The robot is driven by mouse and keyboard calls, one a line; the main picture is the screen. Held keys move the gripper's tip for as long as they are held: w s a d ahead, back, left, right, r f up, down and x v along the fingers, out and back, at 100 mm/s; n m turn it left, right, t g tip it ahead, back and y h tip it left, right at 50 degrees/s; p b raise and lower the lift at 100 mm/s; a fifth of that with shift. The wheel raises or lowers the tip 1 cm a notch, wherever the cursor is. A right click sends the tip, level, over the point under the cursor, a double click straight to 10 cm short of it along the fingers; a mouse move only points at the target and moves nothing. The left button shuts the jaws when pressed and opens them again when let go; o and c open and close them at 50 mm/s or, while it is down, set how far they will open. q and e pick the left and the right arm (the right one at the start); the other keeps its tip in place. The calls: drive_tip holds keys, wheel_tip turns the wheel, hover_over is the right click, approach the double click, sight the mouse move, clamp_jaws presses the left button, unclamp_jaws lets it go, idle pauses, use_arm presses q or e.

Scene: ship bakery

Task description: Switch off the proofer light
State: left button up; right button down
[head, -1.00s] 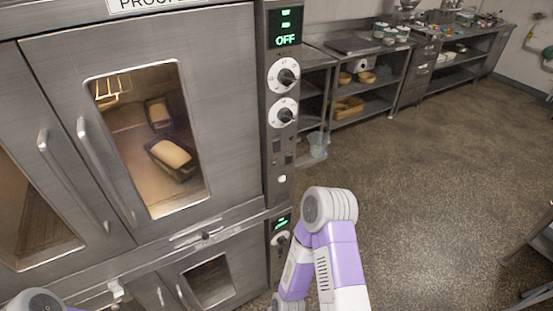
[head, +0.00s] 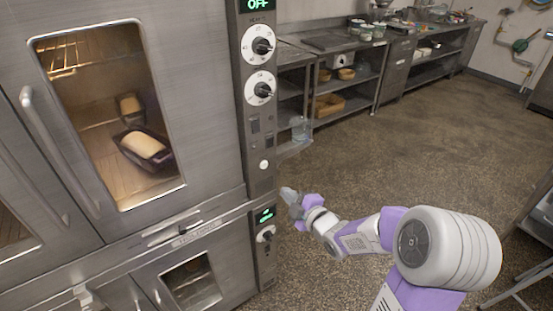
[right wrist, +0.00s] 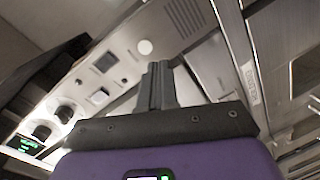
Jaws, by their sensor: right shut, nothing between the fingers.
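The proofer (head: 200,90) stands at the left in the head view, its window (head: 110,110) showing a warmly lit inside. Its control panel (head: 258,185) carries two knobs, small dark switches (head: 254,125) and a round white button (head: 264,165). My right gripper (head: 287,193) is shut and empty, just right of the panel and below the round button. In the right wrist view its closed fingers (right wrist: 160,85) point toward the panel, near the round button (right wrist: 145,47), with a dark square switch (right wrist: 105,62) and a pale switch (right wrist: 98,97) to the left. My left gripper is out of view.
Loaves in dark pans (head: 146,148) sit inside behind the glass. A lower unit with its own knob (head: 265,234) is below. Steel shelving (head: 350,90) stands behind. The floor (head: 400,150) to the right is open. A metal stand (head: 535,240) is at the right edge.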

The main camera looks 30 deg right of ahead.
sight(270, 140)
use_arm(q)
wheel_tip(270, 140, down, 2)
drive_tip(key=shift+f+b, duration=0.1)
drive_tip(key=shift+b, duration=0.6)
use_arm(e)
drive_tip(key=s+d+r+n+t, duration=0.3)
drive_tip(key=r+n, duration=0.2)
drive_tip(key=r, duration=0.3)
drive_tip(key=shift+s, duration=0.3)
drive_tip(key=w, duration=0.4)
drive_tip(key=w+r, duration=0.1)
drive_tip(key=w, duration=0.4)
drive_tip(key=w+a, duration=0.1)
drive_tip(key=w, duration=0.4)
drive_tip(key=shift+r, duration=0.4)
drive_tip(key=shift+a, duration=0.1)
